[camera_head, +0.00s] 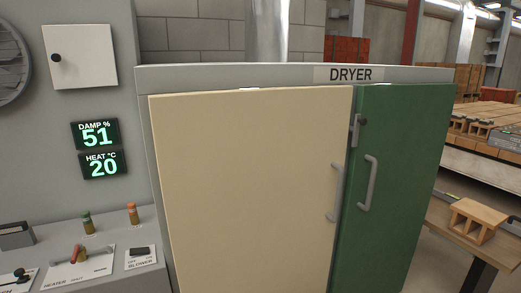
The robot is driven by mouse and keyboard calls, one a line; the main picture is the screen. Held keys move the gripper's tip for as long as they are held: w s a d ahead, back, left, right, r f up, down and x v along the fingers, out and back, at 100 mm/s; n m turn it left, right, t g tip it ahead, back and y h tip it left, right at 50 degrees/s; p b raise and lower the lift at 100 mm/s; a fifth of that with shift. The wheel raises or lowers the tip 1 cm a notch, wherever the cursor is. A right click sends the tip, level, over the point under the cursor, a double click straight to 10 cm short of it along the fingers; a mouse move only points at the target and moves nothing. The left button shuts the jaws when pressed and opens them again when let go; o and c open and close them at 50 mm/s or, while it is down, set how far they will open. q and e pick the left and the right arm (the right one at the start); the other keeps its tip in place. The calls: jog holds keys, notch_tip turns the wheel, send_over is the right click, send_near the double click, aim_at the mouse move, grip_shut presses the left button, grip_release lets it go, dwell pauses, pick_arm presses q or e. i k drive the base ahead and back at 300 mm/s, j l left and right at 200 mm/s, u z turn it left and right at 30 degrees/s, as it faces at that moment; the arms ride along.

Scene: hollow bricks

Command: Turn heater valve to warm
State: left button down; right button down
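The heater valve (77,254) sits on the sloped grey control panel at the lower left. Neither of my grippers is in view.
The dryer (250,190) fills the middle, with a cream door and a green door (405,190), both with handles. A blower switch (140,251) lies right of the valve. Green (87,222) and orange (132,213) knobs stand behind. A hollow brick (478,219) rests on a right-hand bench.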

aim_at(78, 247)
jog(key=u, duration=1.25)
